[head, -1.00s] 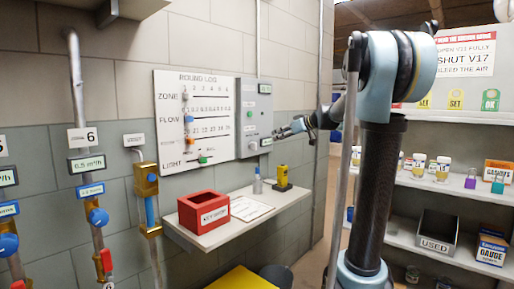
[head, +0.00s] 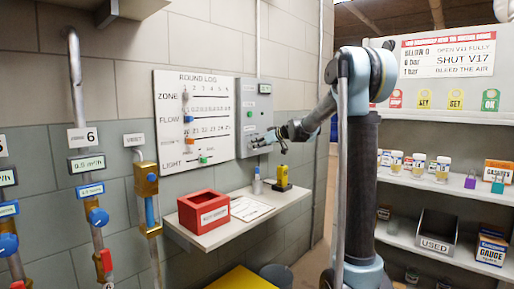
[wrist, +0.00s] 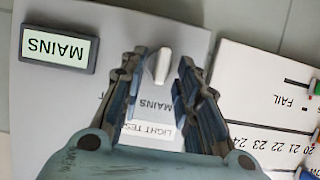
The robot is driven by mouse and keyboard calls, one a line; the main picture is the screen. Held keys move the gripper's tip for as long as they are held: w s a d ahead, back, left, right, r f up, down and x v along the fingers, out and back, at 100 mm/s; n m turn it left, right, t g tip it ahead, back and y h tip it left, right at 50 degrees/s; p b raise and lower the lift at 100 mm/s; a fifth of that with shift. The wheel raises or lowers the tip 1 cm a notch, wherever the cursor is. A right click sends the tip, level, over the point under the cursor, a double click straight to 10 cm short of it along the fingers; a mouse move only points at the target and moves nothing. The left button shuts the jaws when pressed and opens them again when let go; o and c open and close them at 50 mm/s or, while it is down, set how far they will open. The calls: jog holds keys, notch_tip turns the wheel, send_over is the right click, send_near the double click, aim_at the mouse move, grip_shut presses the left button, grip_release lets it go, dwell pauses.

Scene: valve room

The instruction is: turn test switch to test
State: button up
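The test switch (wrist: 161,66) is a small white lever on a grey wall panel (head: 252,100). In the wrist view, which shows the panel upside down, the word MAINS and a LIGHT TEST label (wrist: 152,131) lie below the lever. My gripper (wrist: 159,72) is open, with one finger on each side of the lever. A gap shows beside it; I cannot tell whether either finger touches it. In the head view my gripper (head: 262,141) is at the panel's lower part and hides the switch.
A MAINS display (wrist: 57,48) is on the same panel. A white round log board (head: 172,90) with sliders adjoins it. Below, a shelf (head: 226,235) holds a red box (head: 203,210), a paper, a small bottle and a yellow device (head: 283,176). Storage shelves (head: 440,187) stand at right.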

jog(key=shift+w+a+f, duration=0.15)
jog(key=shift+w+a, duration=0.1)
grip_shut()
jog(key=shift+d, duration=0.1)
jog(key=shift+m, duration=0.3)
jog(key=m+g+y, duration=0.1)
jog(key=m, duration=0.1)
jog(key=m+g+y, duration=0.1)
jog(key=m+y, duration=0.1)
jog(key=m, duration=0.1)
jog(key=w+m+g+y, duration=0.1)
jog(key=m, duration=0.1)
jog(key=shift+d+f+m, duration=0.35)
jog(key=shift+m, duration=0.05)
dwell(0.6)
